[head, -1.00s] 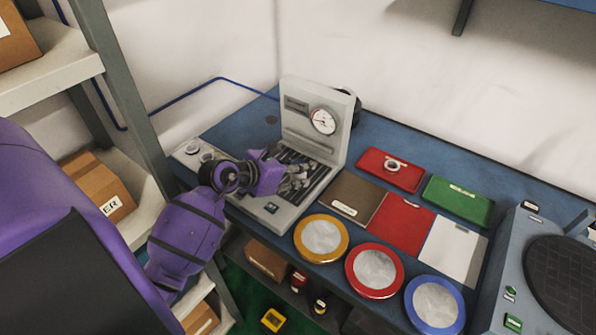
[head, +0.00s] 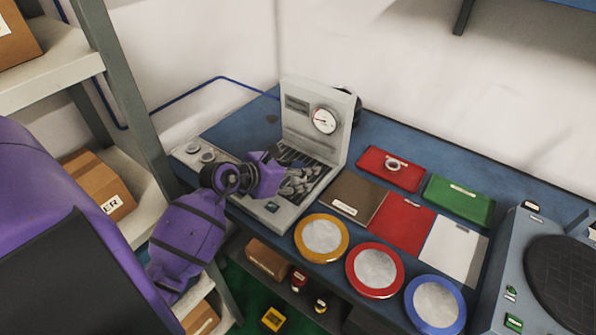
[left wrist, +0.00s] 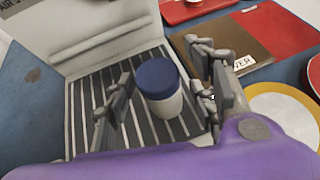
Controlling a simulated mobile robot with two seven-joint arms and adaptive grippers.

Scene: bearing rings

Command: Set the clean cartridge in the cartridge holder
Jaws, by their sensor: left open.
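A white cylinder with a blue top (left wrist: 160,88), which looks like the cartridge, stands upright on the slatted bed of the grey gauge machine (left wrist: 75,140). My left gripper (left wrist: 160,92) is open, with its fingers on either side of the cylinder. Gaps show on both sides. In the head view my left gripper (head: 294,180) is over the same machine (head: 330,110), and I cannot make out the cylinder there. A pale block with two round fittings (head: 190,150) is left of the machine; I cannot tell if it is the cartridge holder. My right gripper is not in view.
Right of the machine lie a brown mat (head: 352,195), a red mat (head: 402,222) and a white mat (head: 453,248). Red (head: 376,172) and green trays (head: 458,203) lie behind them. Orange, red and blue-rimmed dishes line the front edge. A shelf stands left.

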